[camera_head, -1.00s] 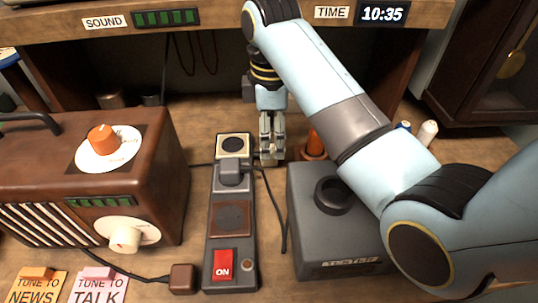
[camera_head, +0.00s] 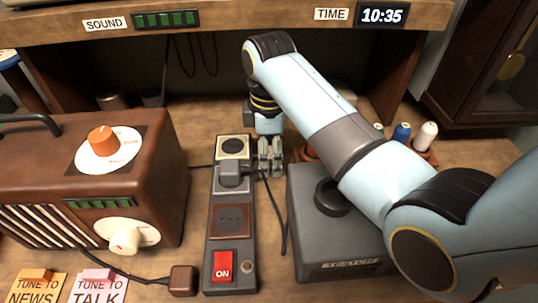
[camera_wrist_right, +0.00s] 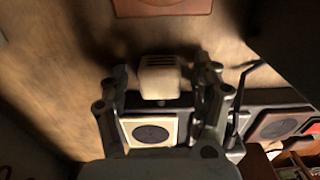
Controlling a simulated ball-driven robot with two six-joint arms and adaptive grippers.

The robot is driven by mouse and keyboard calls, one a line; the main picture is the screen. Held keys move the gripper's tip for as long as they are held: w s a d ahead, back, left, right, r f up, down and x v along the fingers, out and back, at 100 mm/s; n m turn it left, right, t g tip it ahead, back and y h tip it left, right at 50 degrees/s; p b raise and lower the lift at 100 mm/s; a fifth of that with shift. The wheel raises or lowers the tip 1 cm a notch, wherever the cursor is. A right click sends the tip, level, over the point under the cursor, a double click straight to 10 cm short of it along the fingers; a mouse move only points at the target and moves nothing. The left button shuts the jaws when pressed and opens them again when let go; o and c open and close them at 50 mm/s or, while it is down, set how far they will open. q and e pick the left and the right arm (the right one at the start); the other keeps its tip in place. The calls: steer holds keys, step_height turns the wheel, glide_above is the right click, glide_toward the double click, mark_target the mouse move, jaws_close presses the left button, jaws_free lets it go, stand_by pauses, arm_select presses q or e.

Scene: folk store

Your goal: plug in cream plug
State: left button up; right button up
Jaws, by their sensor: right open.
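The grey power strip (camera_head: 219,262) lies on the bench. Its far end has a cream-framed socket (camera_head: 233,146), empty, which also shows in the wrist view (camera_wrist_right: 150,133). A dark plug (camera_head: 230,175) sits in the middle socket; the brown-framed socket (camera_head: 231,217) is empty. My right gripper (camera_head: 270,158) points down just right of the cream-framed socket. In the wrist view a cream plug (camera_wrist_right: 158,75) shows between my open right fingers (camera_wrist_right: 162,90), with gaps at both sides. The head view does not show this plug. My left gripper is out of view.
A brown radio (camera_head: 160,160) stands left, its cord ending in a brown plug (camera_head: 184,278). A grey box (camera_head: 340,245) stands right of the strip. Thread spools (camera_head: 426,135) stand behind my right arm. A shelf (camera_head: 260,25) overhangs the back.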

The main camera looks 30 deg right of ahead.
steer(key=c, duration=1.2)
steer(key=shift+o, duration=0.2)
steer(key=shift+r, duration=0.1)
step_height(320, 180, up, 10)
steer(key=shift+f+p, duration=0.1)
steer(key=shift+p, duration=0.25)
